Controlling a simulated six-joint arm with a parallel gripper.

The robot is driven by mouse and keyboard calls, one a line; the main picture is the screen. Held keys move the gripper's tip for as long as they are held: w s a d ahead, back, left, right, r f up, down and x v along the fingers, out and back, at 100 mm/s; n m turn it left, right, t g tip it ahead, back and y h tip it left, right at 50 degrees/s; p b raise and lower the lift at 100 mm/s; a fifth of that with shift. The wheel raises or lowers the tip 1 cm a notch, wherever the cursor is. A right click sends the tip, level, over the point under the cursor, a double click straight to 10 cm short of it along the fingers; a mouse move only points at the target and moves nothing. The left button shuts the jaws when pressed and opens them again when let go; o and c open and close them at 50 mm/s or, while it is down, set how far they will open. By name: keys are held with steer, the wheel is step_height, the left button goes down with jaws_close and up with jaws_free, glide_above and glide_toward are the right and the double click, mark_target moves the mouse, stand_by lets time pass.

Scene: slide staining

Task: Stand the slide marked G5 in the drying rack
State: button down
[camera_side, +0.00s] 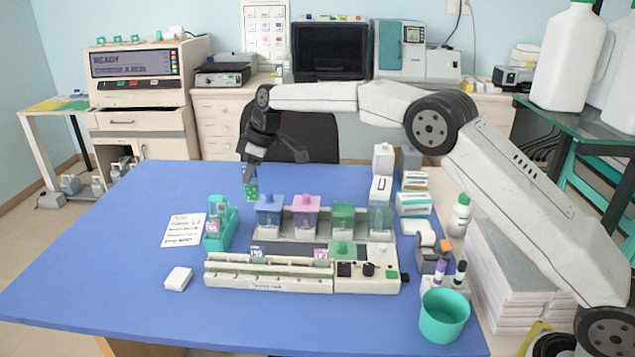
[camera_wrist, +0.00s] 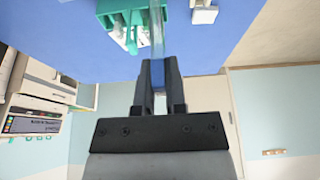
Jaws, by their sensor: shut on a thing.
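The mark is too small to read as G5. In the wrist view the clear slide (camera_wrist: 157,32) stands out from between the fingertips of my gripper (camera_wrist: 157,68). The white drying rack (camera_side: 225,280), with a label on its front, lies along the near side of the table. A blue-labelled slide (camera_side: 257,251) and a pink-labelled slide (camera_side: 321,254) stand in it.
A teal slide holder (camera_side: 228,238) with a pink-labelled slide stands below my gripper. Blue (camera_side: 269,215), pink (camera_side: 305,215), green (camera_side: 343,217) and clear jars (camera_side: 380,217) stand in a row behind the rack. A white block (camera_side: 178,279) lies left of the rack.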

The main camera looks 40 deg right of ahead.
steer(key=a, duration=1.1)
step_height(320, 180, down, 7)
steer(key=shift+f, duration=0.2)
steer(key=shift+f, duration=0.25)
steer(key=shift+f, duration=3.65)
steer(key=shift+f, duration=0.4)
steer(key=c, duration=0.6)
jaws_free()
steer(key=shift+d+r, duration=0.1)
